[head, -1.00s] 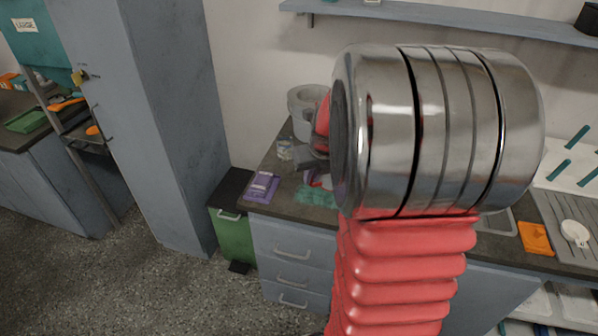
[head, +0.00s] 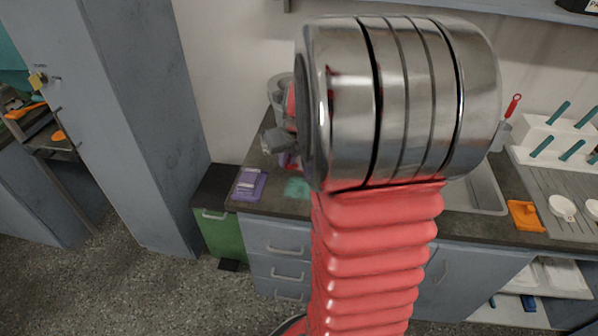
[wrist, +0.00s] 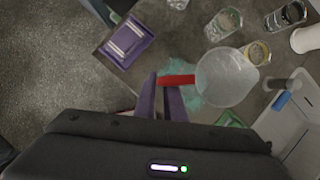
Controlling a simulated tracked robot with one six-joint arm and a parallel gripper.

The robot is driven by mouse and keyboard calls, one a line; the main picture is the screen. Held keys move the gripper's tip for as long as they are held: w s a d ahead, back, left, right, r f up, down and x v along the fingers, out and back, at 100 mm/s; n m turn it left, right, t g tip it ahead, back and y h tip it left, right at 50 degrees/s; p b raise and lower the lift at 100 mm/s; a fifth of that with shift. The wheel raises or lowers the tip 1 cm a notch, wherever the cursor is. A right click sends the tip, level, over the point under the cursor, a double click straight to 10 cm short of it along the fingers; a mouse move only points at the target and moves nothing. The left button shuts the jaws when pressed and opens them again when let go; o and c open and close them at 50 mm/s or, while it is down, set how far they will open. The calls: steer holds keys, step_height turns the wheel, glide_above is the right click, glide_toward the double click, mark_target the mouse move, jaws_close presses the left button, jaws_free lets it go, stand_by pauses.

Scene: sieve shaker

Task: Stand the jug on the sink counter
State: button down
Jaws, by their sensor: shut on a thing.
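The jug (wrist: 228,77) shows in the wrist view as a round, cloudy, see-through vessel with a red handle. My gripper (wrist: 161,84) is shut on the handle, with its two purple fingers at the handle's end. The jug appears over the sink counter (wrist: 178,38), overlapping a teal patch there; I cannot tell its height. In the head view the dark grey counter (head: 330,212) runs along the wall, and my gripper (head: 276,142) is partly visible at its left end. My arm hides the jug there.
A purple pack (head: 248,184) lies near the counter's left front corner. Several glass vessels (wrist: 222,24) stand beyond the jug. The sink (head: 478,192) and an orange item (head: 523,215) are to the right. A green bin (head: 219,229) stands left of the drawers.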

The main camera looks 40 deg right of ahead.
step_height(320, 180, down, 6)
stand_by(0.5)
steer(key=shift+f, duration=0.1)
steer(key=shift+f, duration=1.9)
steer(key=shift+f, duration=0.1)
steer(key=c, duration=1.8)
jaws_free()
steer(key=shift+c, duration=0.2)
steer(key=v, duration=1.2)
